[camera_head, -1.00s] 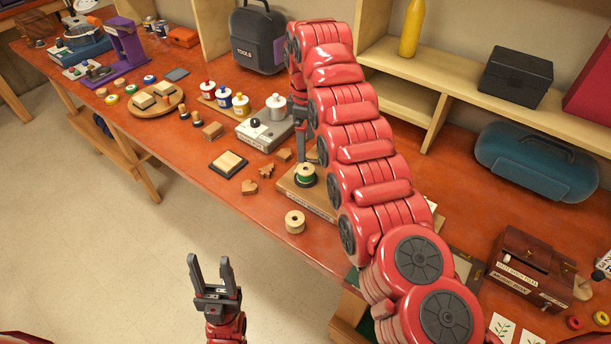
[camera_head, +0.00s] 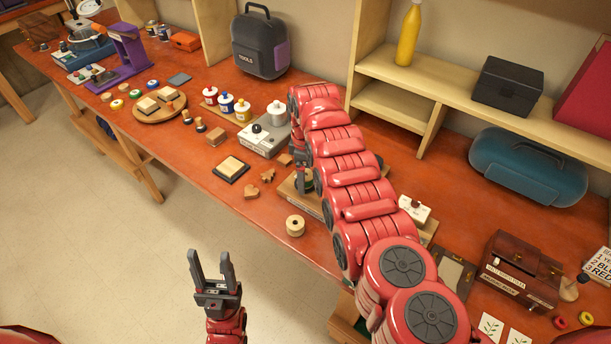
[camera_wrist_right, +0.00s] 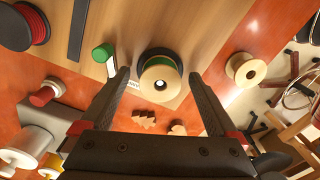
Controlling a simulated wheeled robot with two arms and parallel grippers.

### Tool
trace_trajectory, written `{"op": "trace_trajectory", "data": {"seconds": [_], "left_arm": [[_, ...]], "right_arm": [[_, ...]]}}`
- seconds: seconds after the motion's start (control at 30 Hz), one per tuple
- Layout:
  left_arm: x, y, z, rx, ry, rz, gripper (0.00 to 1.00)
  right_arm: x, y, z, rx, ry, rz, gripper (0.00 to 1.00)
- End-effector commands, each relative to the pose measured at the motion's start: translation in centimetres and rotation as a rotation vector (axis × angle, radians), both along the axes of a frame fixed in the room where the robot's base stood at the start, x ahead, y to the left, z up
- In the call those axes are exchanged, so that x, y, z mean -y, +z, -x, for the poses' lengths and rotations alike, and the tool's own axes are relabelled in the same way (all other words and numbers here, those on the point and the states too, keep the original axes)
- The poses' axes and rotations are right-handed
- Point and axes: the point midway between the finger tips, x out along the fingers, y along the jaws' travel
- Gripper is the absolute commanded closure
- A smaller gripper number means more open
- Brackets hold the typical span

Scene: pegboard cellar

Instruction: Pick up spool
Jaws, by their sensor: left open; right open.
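A wooden spool with green winding (camera_wrist_right: 160,82) stands on a wooden board (camera_wrist_right: 135,30), seen end-on in the right wrist view. My right gripper (camera_wrist_right: 158,75) is open, its two fingertips on either side of this spool; I cannot tell whether they touch it. In the head view the right gripper (camera_head: 300,178) is over the board and mostly hides the spool. A second, bare wooden spool (camera_head: 295,225) stands on the orange bench near its front edge; it also shows in the right wrist view (camera_wrist_right: 245,69). My left gripper (camera_head: 210,256) is open and empty, in front of the bench.
Small wooden shapes (camera_head: 252,193) and a dark tile with a wooden block (camera_head: 231,168) lie left of the spools. A grey device (camera_head: 264,138) stands behind them.

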Motion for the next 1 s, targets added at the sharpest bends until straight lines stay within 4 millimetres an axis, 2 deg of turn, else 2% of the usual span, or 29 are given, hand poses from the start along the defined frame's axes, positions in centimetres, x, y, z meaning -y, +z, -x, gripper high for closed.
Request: {"op": "trace_trajectory", "data": {"seconds": [0.3, 0.77, 0.8, 1.0], "left_arm": [[0.00, 0.03, 0.00, 0.000, 0.000, 0.000, 0.48], [0.00, 0.03, 0.00, 0.000, 0.000, 0.000, 0.48], [0.00, 0.03, 0.00, 0.000, 0.000, 0.000, 0.48], [0.00, 0.07, 0.00, 0.000, 0.000, 0.000, 0.48]], "right_arm": [[-0.05, -0.25, -0.06, 0.003, 0.000, -0.001, 0.07], [-0.05, -0.22, -0.05, 0.002, 0.001, 0.000, 0.90], [-0.05, -0.22, -0.05, 0.002, 0.001, 0.000, 0.93], [-0.05, -0.17, -0.04, 0.002, 0.001, 0.000, 0.93]]}}
